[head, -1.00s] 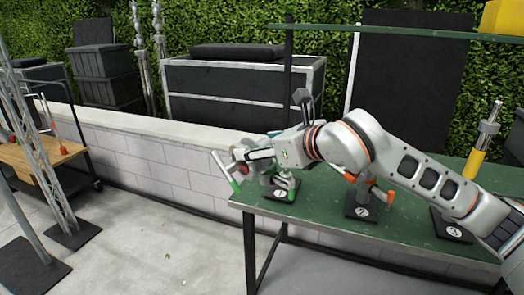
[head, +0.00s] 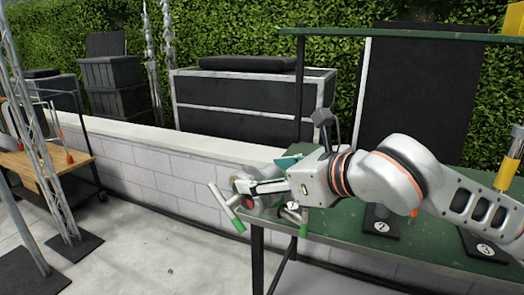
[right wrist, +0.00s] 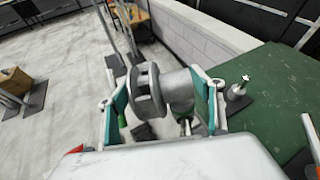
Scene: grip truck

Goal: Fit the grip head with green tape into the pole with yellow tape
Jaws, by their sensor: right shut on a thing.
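My right gripper (head: 262,190) is shut on the grey metal grip head (head: 240,192) with green tape. It holds it in the air at the left end of the green table. In the right wrist view the grip head (right wrist: 150,92) sits between the two teal-padded fingers (right wrist: 160,100), with green-taped parts below it. An upright piece with a yellow band (head: 508,170) stands at the head view's right edge, partly cut off. I cannot tell whether it is the pole. My left gripper is not in view.
The green table (head: 345,224) holds black bases numbered 1, 2 (head: 381,228) and 3 (head: 485,246). A small stand (right wrist: 239,89) shows on the table in the wrist view. A shelf (head: 400,34) crosses above. A truss (head: 40,140) and wooden cart (head: 30,166) are left.

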